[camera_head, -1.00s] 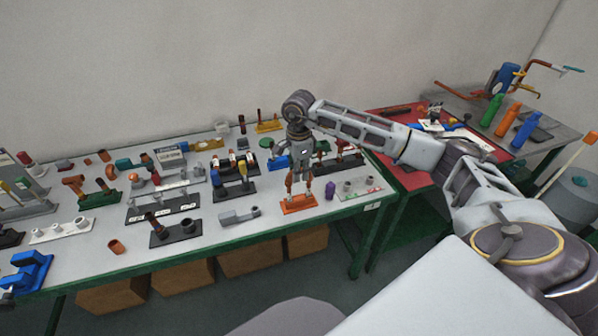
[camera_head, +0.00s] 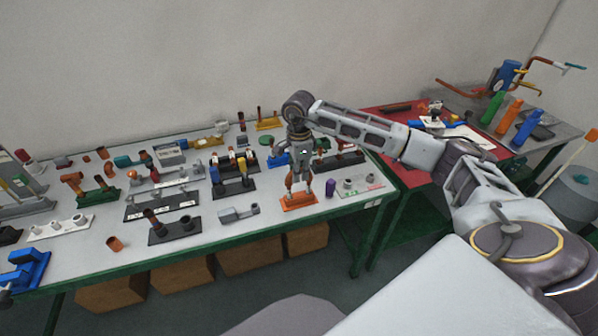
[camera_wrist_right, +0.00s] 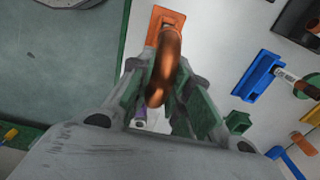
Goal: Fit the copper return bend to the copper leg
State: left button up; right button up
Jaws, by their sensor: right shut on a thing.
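My right gripper (camera_head: 299,187) is above the orange base (camera_head: 299,201) near the front edge of the table. It points down and is shut on the copper return bend. The curved copper bend (camera_wrist_right: 165,70) shows between its fingers in the right wrist view, with the orange base (camera_wrist_right: 158,19) just beyond it. A copper upright, the leg (camera_head: 289,182), shows beside the fingers above the base. The fingers hide much of the joint, so I cannot tell whether bend and leg touch. My left gripper is not in view.
A purple cylinder (camera_head: 330,187) stands just right of the orange base, beside a pale plate with fittings (camera_head: 362,189). A grey bracket (camera_head: 238,213) lies to the left. A black stand with blue and yellow posts (camera_head: 234,188) is behind it. Several other fittings crowd the table.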

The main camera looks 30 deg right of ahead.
jog(key=shift+f+b, duration=0.3)
jog(key=shift+f, duration=0.2)
jog(key=o, duration=1)
jog(key=shift+c, duration=0.2)
jog(key=shift+r, duration=4)
jog(key=shift+r, duration=0.1)
